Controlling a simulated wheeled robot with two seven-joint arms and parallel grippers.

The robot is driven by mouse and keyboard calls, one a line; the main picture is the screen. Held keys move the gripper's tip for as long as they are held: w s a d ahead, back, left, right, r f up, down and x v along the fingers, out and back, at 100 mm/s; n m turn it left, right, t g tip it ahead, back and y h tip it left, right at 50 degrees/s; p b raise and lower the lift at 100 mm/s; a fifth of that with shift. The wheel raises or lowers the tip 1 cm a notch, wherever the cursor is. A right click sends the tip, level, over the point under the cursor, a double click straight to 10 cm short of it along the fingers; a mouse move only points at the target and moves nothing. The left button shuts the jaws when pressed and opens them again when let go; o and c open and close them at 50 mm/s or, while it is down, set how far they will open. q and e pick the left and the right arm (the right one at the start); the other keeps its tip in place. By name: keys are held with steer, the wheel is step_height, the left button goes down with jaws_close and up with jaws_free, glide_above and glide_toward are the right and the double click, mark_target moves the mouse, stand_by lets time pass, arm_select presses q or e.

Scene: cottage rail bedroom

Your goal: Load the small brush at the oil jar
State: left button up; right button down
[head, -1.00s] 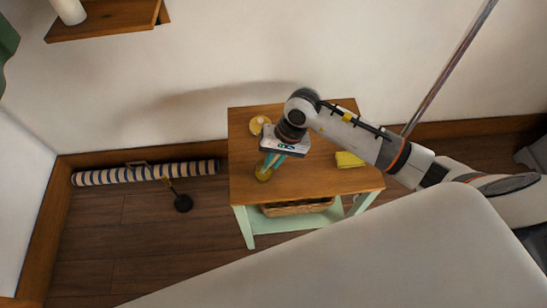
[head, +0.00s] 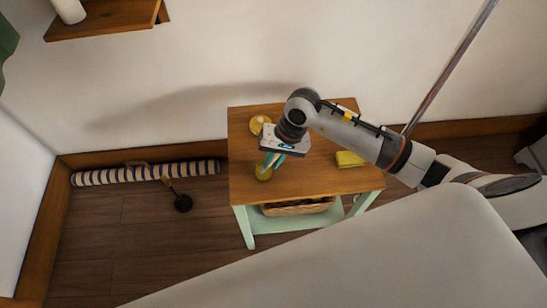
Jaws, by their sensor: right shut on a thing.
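The small side table (head: 215,178) has a wooden top and pale green legs. A small yellow-amber jar (head: 263,173), which looks like the oil jar, stands near its front left. My right gripper (head: 272,162) points down just above and behind this jar, with teal fingertips. It is shut on a thin, light-coloured thing, probably the small brush, which is mostly hidden between the fingers. I cannot tell whether its tip is inside the jar. My left gripper is out of view.
A round yellow dish or lid (head: 258,124) lies at the table's back left. A yellow block or sponge (head: 350,158) lies to the right. A basket (head: 297,207) is on the lower shelf. A striped roll (head: 100,177) lies by the wall, and a pale bed-like surface (head: 370,255) fills the front.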

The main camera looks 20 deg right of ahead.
steer(key=shift+s+f, duration=0.1)
steer(key=shift+f, duration=0.1)
stand_by(1.1)
steer(key=shift+r, duration=0.1)
step_height(320, 180, up, 2)
steer(key=shift+r+p, duration=1.25)
steer(key=shift+r, duration=1.3)
